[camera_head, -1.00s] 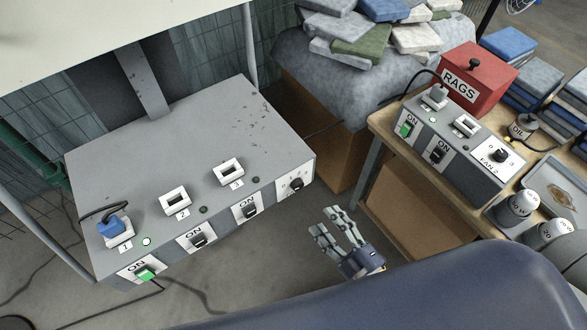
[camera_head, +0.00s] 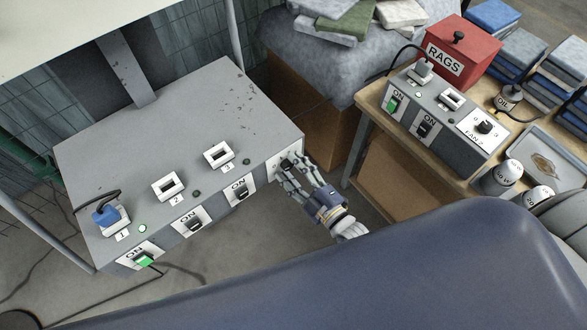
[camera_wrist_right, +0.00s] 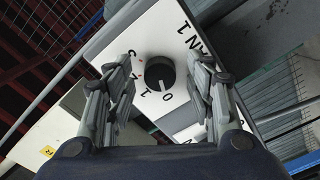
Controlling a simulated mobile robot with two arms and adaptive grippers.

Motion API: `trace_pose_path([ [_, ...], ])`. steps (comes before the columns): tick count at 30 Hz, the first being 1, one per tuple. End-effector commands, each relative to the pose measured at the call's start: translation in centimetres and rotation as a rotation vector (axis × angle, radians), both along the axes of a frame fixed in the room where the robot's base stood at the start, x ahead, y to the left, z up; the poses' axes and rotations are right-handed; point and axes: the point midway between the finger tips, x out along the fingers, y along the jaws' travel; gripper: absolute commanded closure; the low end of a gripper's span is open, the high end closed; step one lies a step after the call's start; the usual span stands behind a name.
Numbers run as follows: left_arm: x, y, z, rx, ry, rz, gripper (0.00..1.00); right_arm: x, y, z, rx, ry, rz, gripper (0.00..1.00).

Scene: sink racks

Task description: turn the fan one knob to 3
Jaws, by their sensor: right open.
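The fan one knob (camera_wrist_right: 160,74) is a round black dial on a white plate in the right wrist view, with digits around it and lettering ending in "N 1" beside it. Its pale pointer mark is on the side of the 0. In the head view the knob (camera_head: 287,164) sits at the right end of the large grey box (camera_head: 215,110), partly covered by my fingers. My right gripper (camera_wrist_right: 160,90) is open, its fingers on either side of the knob; contact cannot be told. It also shows in the head view (camera_head: 291,168). My left gripper is not in view.
The large box carries sockets, several ON switches and a blue plug (camera_head: 106,215). To the right, a wooden table (camera_head: 372,118) holds a second grey box with the fan 2 knob (camera_head: 484,127), a red RAGS box (camera_head: 463,54) and weights.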

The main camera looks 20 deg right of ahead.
Motion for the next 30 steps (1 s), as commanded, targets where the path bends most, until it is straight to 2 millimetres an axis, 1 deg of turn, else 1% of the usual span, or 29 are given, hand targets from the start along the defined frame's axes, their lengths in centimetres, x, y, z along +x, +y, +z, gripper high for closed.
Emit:
trace_pose_path([
  [5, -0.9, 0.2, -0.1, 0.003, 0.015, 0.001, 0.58, 0.0, 0.0, 0.0, 0.000, 0.000, 0.000, 0.51],
  [6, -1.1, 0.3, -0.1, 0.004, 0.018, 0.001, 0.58, 0.0, 0.0, 0.0, 0.000, 0.000, 0.000, 0.60],
  [8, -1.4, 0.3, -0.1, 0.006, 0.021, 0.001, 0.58, 0.0, 0.0, 0.0, 0.000, 0.000, 0.000, 0.73],
  [9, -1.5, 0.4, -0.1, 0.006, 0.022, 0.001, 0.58, 0.0, 0.0, 0.0, 0.000, 0.000, 0.000, 0.82],
  [11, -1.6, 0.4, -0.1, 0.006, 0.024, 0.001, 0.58, 0.0, 0.0, 0.0, 0.000, 0.000, 0.000, 0.95],
  [22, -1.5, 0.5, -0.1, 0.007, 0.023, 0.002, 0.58, 0.0, 0.0, 0.0, 0.030, 0.012, 0.001, 0.95],
  [26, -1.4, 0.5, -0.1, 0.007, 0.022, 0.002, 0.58, 0.0, 0.0, 0.0, 0.082, 0.031, 0.000, 0.95],
  [30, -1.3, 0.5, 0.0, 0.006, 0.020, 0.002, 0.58, 0.0, 0.0, -0.1, 0.172, 0.064, 0.000, 0.95],
])
